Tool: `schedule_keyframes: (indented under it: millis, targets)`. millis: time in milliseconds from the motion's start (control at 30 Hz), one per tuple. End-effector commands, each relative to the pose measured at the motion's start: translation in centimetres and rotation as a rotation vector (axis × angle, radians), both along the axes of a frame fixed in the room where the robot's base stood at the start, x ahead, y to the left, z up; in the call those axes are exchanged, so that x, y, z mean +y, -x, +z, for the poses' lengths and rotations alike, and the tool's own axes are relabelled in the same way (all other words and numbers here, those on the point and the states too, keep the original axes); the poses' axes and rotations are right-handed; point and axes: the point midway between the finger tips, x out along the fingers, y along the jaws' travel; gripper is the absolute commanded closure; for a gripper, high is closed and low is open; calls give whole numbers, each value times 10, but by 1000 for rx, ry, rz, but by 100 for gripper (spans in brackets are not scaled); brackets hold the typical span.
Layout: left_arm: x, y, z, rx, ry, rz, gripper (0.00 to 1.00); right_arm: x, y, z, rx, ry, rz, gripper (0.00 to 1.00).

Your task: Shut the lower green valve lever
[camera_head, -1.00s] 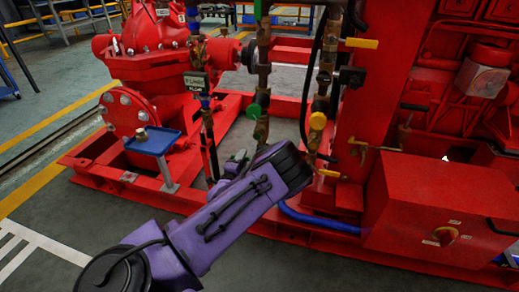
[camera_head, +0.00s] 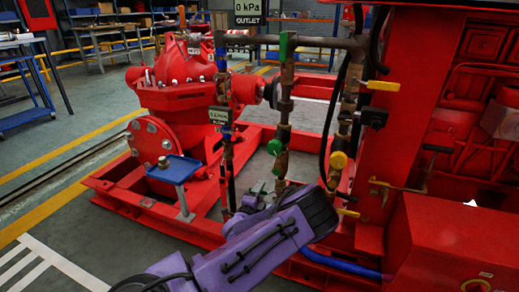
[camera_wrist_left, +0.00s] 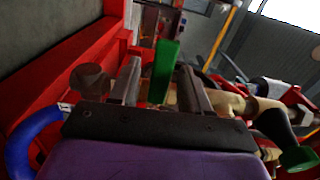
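The pipe at the middle of the head view carries an upper green lever (camera_head: 283,46) and a lower green handle (camera_head: 275,147), which looks short and rounded from here. My left gripper (camera_head: 260,192) is just below and left of the lower green handle, largely hidden by my purple wrist. In the left wrist view, a green lever (camera_wrist_left: 163,70) stands upright between the two dark fingers of my gripper (camera_wrist_left: 160,85). Narrow gaps show on both sides, so the fingers look open around or just behind it. Contact cannot be told. My right gripper is not in view.
A yellow round handle (camera_head: 339,160) and a yellow lever (camera_head: 379,85) are on the pipe to the right. A blue tray on a post (camera_head: 173,170) stands left. A blue hose (camera_head: 340,262) runs low right. Another green handle (camera_wrist_left: 299,158) shows in the left wrist view.

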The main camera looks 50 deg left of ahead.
Motion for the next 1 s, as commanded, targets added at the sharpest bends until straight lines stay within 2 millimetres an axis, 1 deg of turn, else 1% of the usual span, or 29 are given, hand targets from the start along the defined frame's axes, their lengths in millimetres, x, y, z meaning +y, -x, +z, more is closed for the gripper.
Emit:
schedule_keyframes:
  millis: [67, 167, 400, 533, 700, 1000]
  targets:
    - [-2, 2, 1, 1, 0, -1, 53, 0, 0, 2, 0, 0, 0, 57]
    - [-8, 14, 2, 4, 1, -1, 53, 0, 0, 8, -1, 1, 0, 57]
    - [-36, 64, 2, 5, 1, -1, 53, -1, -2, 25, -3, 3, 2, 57]
    - [-46, 84, 1, 3, 1, 0, 53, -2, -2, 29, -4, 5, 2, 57]
    - [-51, 93, 0, 0, 0, 0, 53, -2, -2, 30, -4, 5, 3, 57]
    - [-51, 93, 0, 0, 0, 1, 53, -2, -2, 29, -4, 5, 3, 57]
